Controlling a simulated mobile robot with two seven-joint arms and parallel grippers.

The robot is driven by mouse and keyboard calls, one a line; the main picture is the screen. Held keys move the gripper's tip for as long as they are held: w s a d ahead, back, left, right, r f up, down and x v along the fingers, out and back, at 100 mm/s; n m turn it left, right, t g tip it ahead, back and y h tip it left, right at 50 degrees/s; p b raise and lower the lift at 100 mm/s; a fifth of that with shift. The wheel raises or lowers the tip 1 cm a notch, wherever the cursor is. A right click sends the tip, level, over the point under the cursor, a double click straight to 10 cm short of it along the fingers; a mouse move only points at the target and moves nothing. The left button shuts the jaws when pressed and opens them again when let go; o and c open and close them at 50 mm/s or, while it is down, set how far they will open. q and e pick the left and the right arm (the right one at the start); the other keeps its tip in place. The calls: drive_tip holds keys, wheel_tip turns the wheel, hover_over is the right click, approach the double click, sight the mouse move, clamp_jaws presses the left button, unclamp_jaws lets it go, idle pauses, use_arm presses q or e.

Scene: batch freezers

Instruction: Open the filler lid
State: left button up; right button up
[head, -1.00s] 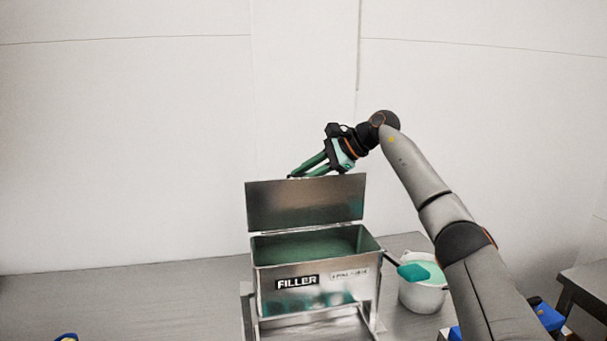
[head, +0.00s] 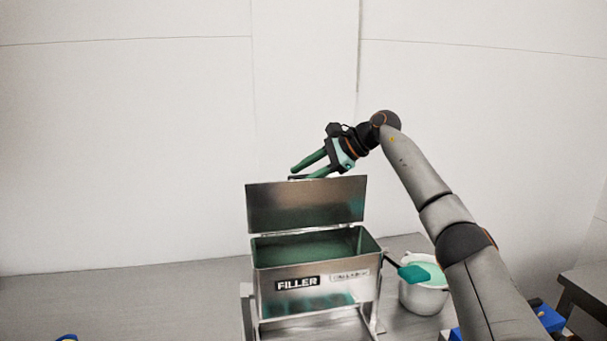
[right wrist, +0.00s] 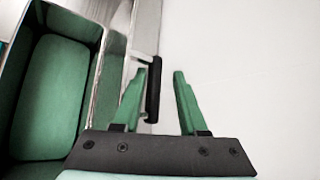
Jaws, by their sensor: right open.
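The filler (head: 318,285) is a metal box with a "FILLER" label, standing on the metal table. Its lid (head: 305,205) stands upright at the back edge, so the box is open and its green inside shows. My right gripper (head: 304,172) is just above and behind the lid's top edge, with its green fingers open. In the right wrist view, the lid's dark handle bar (right wrist: 153,88) lies beside the left finger of my open gripper (right wrist: 160,75). I cannot tell whether they touch. My left gripper is not in view.
A white bucket (head: 422,296) with green contents stands right of the filler. A green-bladed tool (head: 413,272) with a dark handle lies across its rim. The table (head: 120,300) left of the filler is mostly clear. A plain wall stands behind.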

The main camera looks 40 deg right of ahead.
use_arm(q)
drive_tip(key=shift+f, duration=0.1)
use_arm(e)
drive_tip(key=shift+w+d+f, duration=0.15)
drive_tip(key=shift+d+f, duration=0.05)
drive_tip(key=shift+f, duration=0.5)
drive_tip(key=shift+s+d+r, duration=0.25)
drive_tip(key=shift+s+r, duration=0.05)
drive_tip(key=v, duration=1.1)
drive_tip(key=shift+r, duration=0.2)
use_arm(q)
drive_tip(key=shift+w+d, duration=0.15)
use_arm(e)
drive_tip(key=shift+s+r, duration=0.45)
drive_tip(key=shift+r, duration=0.15)
drive_tip(key=shift+a, duration=0.1)
